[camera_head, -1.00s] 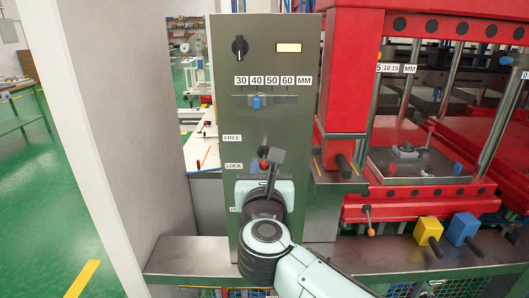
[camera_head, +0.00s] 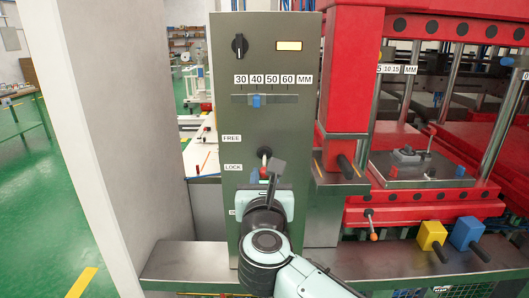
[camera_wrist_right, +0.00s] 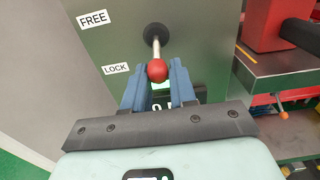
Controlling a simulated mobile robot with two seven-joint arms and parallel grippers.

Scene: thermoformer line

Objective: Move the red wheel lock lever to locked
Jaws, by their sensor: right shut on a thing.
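The red wheel lock lever has a red ball knob (camera_head: 263,173) on a pale rod from a black hub (camera_head: 265,153) on the grey panel. The lever points down, with its knob near the height of the LOCK label (camera_head: 233,167) and below the FREE label (camera_head: 231,138). In the right wrist view the red knob (camera_wrist_right: 157,70) sits between the blue fingertips of my right gripper (camera_wrist_right: 158,78), which is shut on it. In the head view my right gripper (camera_head: 268,177) partly covers the lever. My left gripper is not in view.
Higher on the panel are a black rotary knob (camera_head: 239,45) and a blue slider (camera_head: 256,100). A red press (camera_head: 348,70) stands to the right. A metal ledge (camera_head: 185,262) runs below, with yellow (camera_head: 431,234) and blue (camera_head: 466,233) blocks at right.

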